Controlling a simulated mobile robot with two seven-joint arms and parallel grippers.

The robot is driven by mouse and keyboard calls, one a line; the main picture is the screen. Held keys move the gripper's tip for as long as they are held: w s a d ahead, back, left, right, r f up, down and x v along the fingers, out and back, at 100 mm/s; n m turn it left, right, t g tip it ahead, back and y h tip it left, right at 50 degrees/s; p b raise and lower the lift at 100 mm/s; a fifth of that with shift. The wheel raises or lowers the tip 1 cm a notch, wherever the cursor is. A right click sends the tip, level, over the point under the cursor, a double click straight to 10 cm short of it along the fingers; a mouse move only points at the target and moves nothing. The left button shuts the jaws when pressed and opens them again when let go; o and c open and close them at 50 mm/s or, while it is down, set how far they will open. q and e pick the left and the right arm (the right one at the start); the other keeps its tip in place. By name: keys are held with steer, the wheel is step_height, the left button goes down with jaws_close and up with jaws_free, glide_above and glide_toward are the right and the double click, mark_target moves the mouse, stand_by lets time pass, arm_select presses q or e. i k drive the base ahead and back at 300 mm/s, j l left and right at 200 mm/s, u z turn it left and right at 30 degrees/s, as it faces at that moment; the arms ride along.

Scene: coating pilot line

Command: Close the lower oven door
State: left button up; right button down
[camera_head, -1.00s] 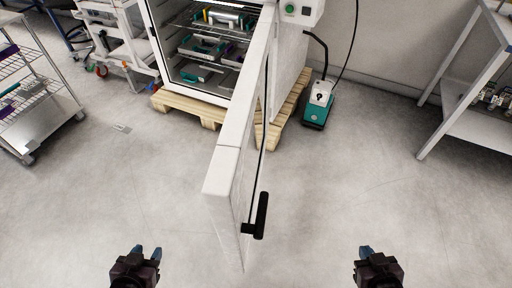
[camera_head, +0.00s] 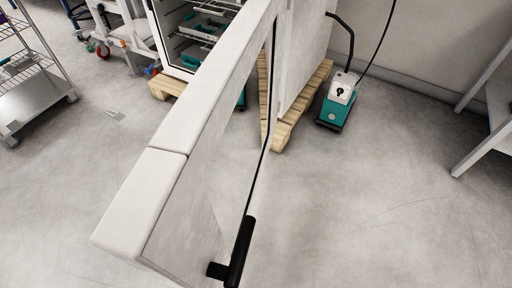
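The white oven door (camera_head: 195,105) stands wide open and sticks out toward me, its top edge running from the oven to the lower left. Its black handle (camera_head: 240,253) is on the door's right face, near the free end at the bottom of the view. The open oven chamber (camera_head: 185,45) shows behind the door at the upper left, with shelves and trays inside. The door hides part of the chamber. Neither of my grippers is in view.
The oven stands on a wooden pallet (camera_head: 290,105). A green and white pump (camera_head: 338,103) with a hose and cable sits right of it. A wire rack cart (camera_head: 35,95) is at the left and a white bench (camera_head: 490,130) at the right.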

mark_target(181, 209)
steer(key=k+j, duration=0.25)
steer(key=j, duration=0.2)
steer(key=k+j, duration=0.15)
steer(key=k+j+u, duration=0.15)
steer(key=j, duration=0.25)
